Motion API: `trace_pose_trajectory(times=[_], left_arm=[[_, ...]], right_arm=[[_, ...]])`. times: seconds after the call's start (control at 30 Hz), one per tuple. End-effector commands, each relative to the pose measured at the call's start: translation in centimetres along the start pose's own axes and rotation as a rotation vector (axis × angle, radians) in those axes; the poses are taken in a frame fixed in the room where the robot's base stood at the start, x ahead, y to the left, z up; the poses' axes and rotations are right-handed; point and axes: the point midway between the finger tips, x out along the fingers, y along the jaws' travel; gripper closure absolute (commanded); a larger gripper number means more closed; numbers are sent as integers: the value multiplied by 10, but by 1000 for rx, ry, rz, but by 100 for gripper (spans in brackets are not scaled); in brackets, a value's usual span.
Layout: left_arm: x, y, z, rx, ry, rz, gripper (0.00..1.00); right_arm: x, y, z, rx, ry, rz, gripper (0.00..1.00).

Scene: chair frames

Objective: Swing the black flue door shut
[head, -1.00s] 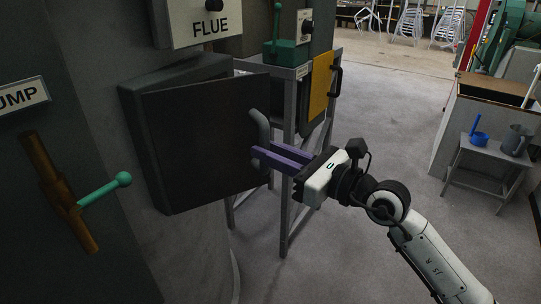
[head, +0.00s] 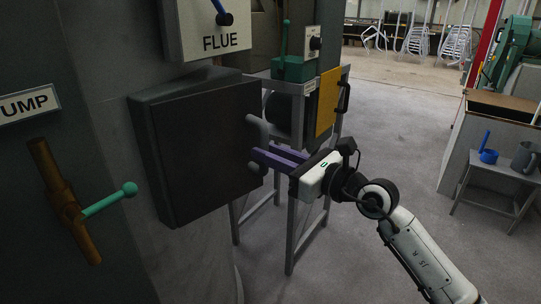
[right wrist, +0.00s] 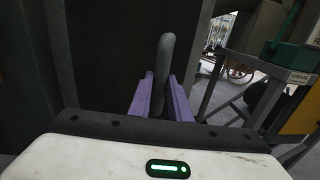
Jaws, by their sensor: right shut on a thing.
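The black flue door (head: 205,150) is a flat dark panel on the side of the grey column, below the FLUE sign (head: 215,30). It lies flush or nearly flush over its frame; whether a small gap is left I cannot tell. Its grey bar handle (head: 257,142) is at its right edge. My right gripper (head: 266,157), with purple fingers, is shut on the handle. In the right wrist view the handle (right wrist: 164,70) stands between the two fingers (right wrist: 163,97). My left gripper is not in view.
A brown lever with a teal handle (head: 108,201) is on the column at left, under the PUMP sign (head: 28,103). A metal stand with a yellow panel (head: 328,102) stands behind the door. A small table (head: 500,175) with a blue pot is at right. Floor between is clear.

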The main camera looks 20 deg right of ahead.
Motion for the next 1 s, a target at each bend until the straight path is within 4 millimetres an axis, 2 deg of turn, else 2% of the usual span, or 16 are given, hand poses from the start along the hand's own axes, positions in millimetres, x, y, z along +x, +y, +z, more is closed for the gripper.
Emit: trace_pose_trajectory(times=[0.17, 0.6, 0.63, 0.77, 1.0], left_arm=[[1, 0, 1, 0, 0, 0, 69], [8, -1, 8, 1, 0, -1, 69], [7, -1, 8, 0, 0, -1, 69], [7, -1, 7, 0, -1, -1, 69], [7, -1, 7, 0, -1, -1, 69]], right_arm=[[6, -4, 0, 0, -1, -4, 100], [47, -16, 0, -1, 0, -4, 100], [47, -16, 0, -2, 0, -4, 81], [46, -16, 0, -1, 0, -3, 61], [46, -15, 0, 0, 0, -2, 61]])
